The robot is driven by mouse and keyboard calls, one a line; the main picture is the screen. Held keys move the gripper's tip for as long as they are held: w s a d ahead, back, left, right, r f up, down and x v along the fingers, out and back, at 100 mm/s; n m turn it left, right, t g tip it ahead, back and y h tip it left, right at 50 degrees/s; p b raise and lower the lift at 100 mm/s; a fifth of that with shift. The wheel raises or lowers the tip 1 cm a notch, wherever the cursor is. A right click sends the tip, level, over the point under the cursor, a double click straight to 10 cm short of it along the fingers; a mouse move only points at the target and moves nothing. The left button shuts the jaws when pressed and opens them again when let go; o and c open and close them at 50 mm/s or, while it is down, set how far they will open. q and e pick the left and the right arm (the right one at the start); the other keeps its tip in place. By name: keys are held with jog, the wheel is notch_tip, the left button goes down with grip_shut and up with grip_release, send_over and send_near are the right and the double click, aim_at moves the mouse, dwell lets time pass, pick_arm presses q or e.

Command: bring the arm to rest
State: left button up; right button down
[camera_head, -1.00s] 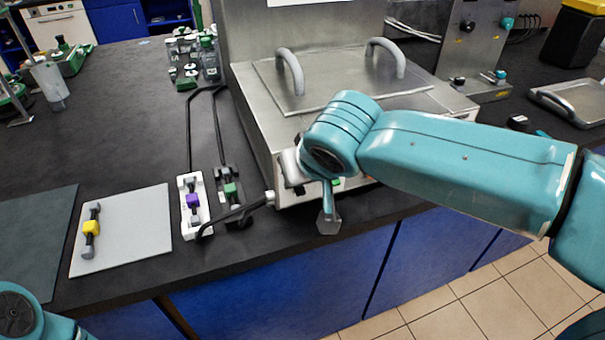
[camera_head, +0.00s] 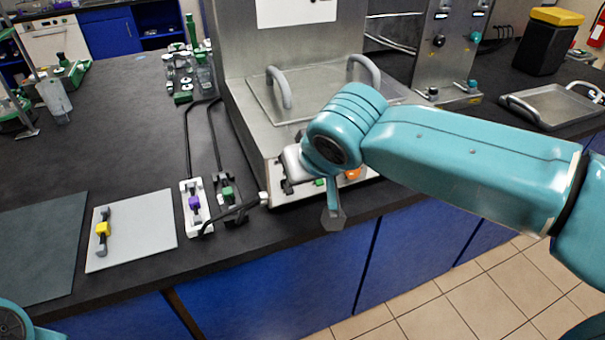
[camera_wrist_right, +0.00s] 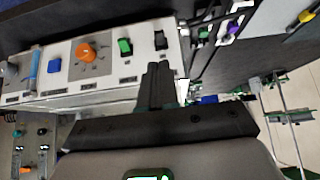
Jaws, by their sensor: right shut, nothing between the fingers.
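My right arm reaches in from the right in the head view, its wrist over the front edge of the metal bioreactor housing (camera_head: 285,120). My right gripper (camera_wrist_right: 157,85) shows in the right wrist view with its dark fingers together and nothing between them. Beyond it in that view is the control panel with an orange knob (camera_wrist_right: 86,52) and a green switch (camera_wrist_right: 125,46). In the head view the arm hides part of this panel. I cannot tell whether the fingers touch anything. Only a rounded part of my left arm shows at the lower left; its gripper is out of view.
Left of the housing are a white holder with a purple-marked connector (camera_head: 195,203), a dark holder with a green-marked one (camera_head: 228,193) and black tubing. Bottles (camera_head: 183,75) stand behind. A metal tray (camera_head: 555,104) is right.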

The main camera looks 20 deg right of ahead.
jog(key=shift+w, duration=0.1)
dwell(0.3)
jog(key=s+a+f+g+y+p, duration=0.1)
jog(key=s+a+f+g, duration=0.1)
jog(key=f, duration=1.1)
jog(key=s+a+f+g+y+p, duration=0.1)
jog(key=a+f+g+y, duration=0.15)
jog(key=f, duration=0.95)
jog(key=s+f+m+g+p, duration=0.1)
jog(key=s+f+m+g, duration=0.1)
jog(key=s+f, duration=1.4)
jog(key=shift+s+d+f+p, duration=0.3)
jog(key=shift+s+d+f, duration=0.1)
jog(key=shift+s, duration=0.3)
